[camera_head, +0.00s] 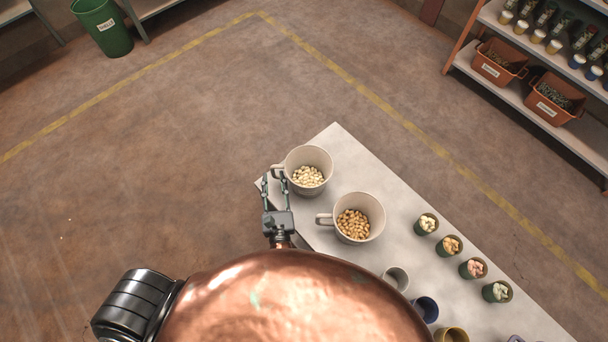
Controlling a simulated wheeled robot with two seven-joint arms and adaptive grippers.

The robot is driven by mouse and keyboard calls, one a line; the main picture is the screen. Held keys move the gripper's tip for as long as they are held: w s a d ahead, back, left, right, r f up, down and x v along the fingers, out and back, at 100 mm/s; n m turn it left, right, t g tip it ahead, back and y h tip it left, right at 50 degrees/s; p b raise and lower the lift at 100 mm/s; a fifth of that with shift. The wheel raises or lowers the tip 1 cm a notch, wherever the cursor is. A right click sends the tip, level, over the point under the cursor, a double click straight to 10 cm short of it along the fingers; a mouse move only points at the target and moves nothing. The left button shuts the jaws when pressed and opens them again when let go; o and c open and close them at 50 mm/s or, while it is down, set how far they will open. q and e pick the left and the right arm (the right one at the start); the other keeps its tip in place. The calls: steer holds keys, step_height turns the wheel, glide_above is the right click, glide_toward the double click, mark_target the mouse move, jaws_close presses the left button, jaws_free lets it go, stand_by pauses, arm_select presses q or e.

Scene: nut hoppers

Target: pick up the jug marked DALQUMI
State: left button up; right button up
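Two pale jugs with side handles stand upright on the light table (395,240). The far jug (309,158) holds pale nuts, and the near jug (361,215) holds browner nuts. No marking is readable on either, so I cannot tell which one is DALQUMI. My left gripper (274,178) is at the far jug's handle, on its left side. Its two fingers are apart, with the handle at their tips; I cannot tell whether they touch it. My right gripper is not in view.
Several small green cups (427,223) with nuts line the table's right side. A white cup (396,278), a blue cup (425,309) and a yellow one (452,335) stand nearer. Shelves with orange bins (498,62) are at right; a green bin (103,27) stands far left.

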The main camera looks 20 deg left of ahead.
mark_target(273, 174)
arm_select(q)
steer(key=x, duration=0.3)
steer(key=shift+w+a, duration=0.1)
steer(key=shift+w, duration=0.05)
jaws_close()
stand_by(0.6)
